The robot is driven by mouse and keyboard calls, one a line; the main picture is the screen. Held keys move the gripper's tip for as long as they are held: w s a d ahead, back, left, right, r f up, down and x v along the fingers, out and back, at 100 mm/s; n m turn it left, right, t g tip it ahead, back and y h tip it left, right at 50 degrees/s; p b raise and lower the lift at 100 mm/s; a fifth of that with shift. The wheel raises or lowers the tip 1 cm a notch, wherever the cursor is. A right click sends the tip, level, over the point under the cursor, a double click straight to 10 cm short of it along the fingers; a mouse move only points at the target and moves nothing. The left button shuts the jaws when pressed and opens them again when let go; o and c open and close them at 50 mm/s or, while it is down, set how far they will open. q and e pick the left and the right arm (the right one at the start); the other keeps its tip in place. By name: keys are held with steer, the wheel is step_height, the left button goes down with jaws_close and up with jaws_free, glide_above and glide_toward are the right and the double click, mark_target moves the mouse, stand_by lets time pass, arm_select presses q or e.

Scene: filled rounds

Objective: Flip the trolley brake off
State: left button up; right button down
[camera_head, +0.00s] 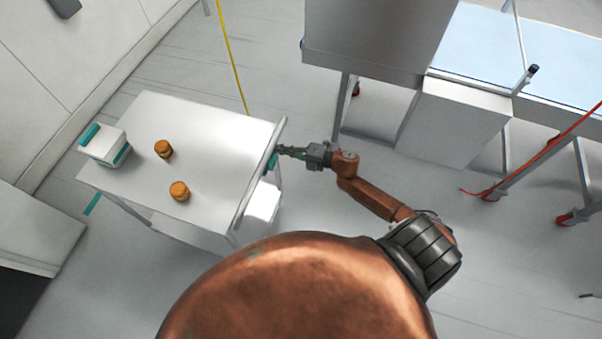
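The white trolley (215,118) stands left of centre, with a raised rail (262,172) along its right edge. A small teal part (272,161) shows at that edge, which may be the brake lever; it is too small to be sure. My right gripper (284,151) reaches in from the right with its fingertips at the rail, close beside the teal part. I cannot tell whether it touches it, or how far apart its fingers are. My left gripper is out of view.
Two orange-brown jars (163,149) (179,191) and a white box with teal trim (104,146) stand on the trolley top. A grey cabinet and a bench (455,120) with red feet stand at the right. A yellow line (232,58) runs on the floor behind. Floor between is clear.

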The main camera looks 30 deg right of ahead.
stand_by(0.4)
steer(key=r+v, duration=0.1)
steer(key=v, duration=1.3)
steer(key=shift+a, duration=0.1)
steer(key=shift+f, duration=0.1)
